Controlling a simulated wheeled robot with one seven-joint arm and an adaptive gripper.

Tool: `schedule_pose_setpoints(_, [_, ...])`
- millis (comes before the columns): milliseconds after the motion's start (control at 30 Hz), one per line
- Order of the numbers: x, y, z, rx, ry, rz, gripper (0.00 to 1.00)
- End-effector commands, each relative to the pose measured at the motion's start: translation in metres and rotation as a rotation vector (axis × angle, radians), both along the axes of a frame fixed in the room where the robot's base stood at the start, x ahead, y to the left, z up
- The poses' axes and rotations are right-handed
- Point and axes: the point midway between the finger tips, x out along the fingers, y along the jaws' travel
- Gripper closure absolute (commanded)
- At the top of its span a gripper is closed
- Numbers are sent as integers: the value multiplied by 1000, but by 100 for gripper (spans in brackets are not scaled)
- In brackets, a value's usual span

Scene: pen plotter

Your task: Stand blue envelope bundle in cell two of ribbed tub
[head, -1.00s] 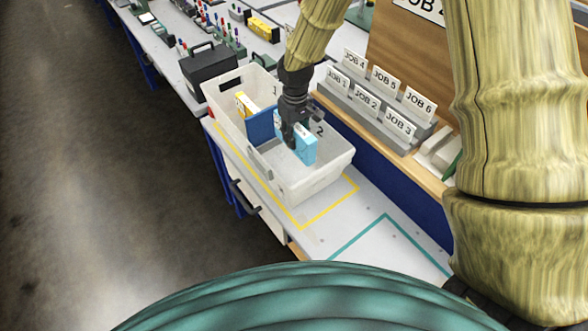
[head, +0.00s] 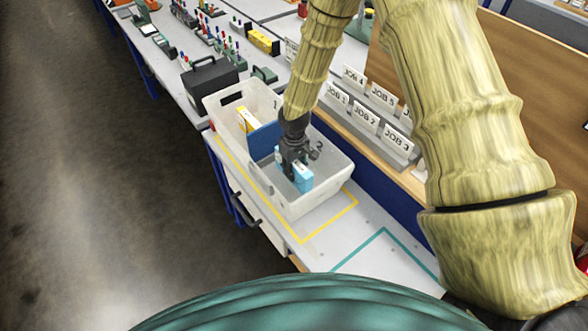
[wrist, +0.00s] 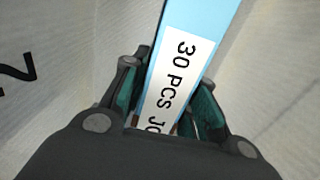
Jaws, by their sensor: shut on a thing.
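The blue envelope bundle (head: 303,178) is inside the near compartment of the white ribbed tub (head: 318,202), the one marked 2. It stands on edge and looks low in the cell; whether it touches the floor I cannot tell. My gripper (head: 291,169) is shut on the bundle from above. In the wrist view the light blue bundle (wrist: 218,20) with a white "30 PCS" label lies between the two fingers (wrist: 165,108). A dark blue divider (head: 264,138) separates this cell from cell one. Part of the bundle is hidden behind my gripper.
A yellow and white bundle (head: 246,120) stands in cell one. A black case (head: 210,82) is behind the tub. Job card racks (head: 365,117) line the right side. Yellow tape (head: 330,222) borders the tub, with bare bench in front.

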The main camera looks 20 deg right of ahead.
Motion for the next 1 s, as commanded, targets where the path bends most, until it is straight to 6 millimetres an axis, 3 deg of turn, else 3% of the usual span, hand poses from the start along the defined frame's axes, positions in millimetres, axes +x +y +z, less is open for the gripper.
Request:
schedule_pose_setpoints(200, [0,0,-13,0,-1,0,100])
schedule_pose_setpoints(600, [0,0,-17,0,-1,1,100])
schedule_pose_setpoints(633, [0,0,-17,0,-1,1,68])
schedule_pose_setpoints(733, [0,0,-16,0,-1,1,50])
schedule_pose_setpoints(1000, [0,0,-16,0,-1,0,50])
